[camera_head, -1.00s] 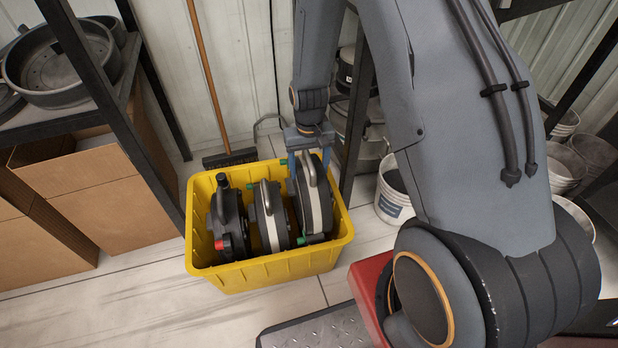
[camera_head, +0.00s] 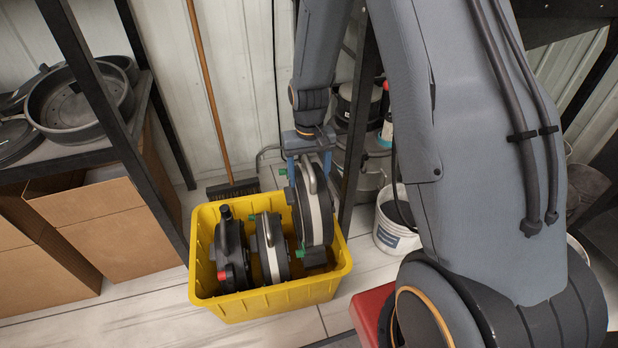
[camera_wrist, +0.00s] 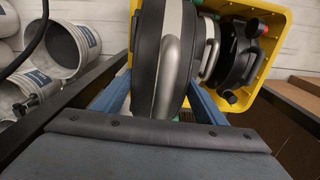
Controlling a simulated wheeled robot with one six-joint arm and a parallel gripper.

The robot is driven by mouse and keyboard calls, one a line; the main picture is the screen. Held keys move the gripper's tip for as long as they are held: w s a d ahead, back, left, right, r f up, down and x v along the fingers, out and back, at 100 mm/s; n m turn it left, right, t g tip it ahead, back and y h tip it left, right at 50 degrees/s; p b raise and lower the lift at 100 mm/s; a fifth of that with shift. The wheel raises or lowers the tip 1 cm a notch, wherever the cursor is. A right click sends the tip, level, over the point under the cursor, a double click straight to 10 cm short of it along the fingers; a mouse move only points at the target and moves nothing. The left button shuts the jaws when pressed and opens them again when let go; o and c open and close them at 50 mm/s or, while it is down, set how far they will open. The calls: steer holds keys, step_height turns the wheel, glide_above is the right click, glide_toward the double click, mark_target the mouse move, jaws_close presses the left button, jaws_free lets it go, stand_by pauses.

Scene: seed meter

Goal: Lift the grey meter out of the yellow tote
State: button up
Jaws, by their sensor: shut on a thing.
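The yellow tote (camera_head: 265,302) stands on the floor with several meters in it. My gripper (camera_head: 308,172) is above its back right part, its blue fingers shut on the grey meter (camera_head: 314,215), a dark round body with a pale band and a grey handle. The held meter is upright and higher than its neighbours, its upper part above the rim and its lower part still within the tote's outline. A similar banded meter (camera_head: 271,252) and a dark meter with a red knob (camera_head: 229,255) sit to its left. In the wrist view the held meter (camera_wrist: 150,60) is between the fingers.
A black shelf post (camera_head: 105,110) and cardboard boxes (camera_head: 95,225) stand left of the tote. A broom (camera_head: 232,188) leans on the wall behind. A dark post (camera_head: 357,130) and a white bucket (camera_head: 392,235) are close on the right. Floor shows in front.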

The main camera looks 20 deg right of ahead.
steer(key=shift+w+r+p, duration=0.15)
steer(key=shift+r+p, duration=4.35)
steer(key=shift+r, duration=1.5)
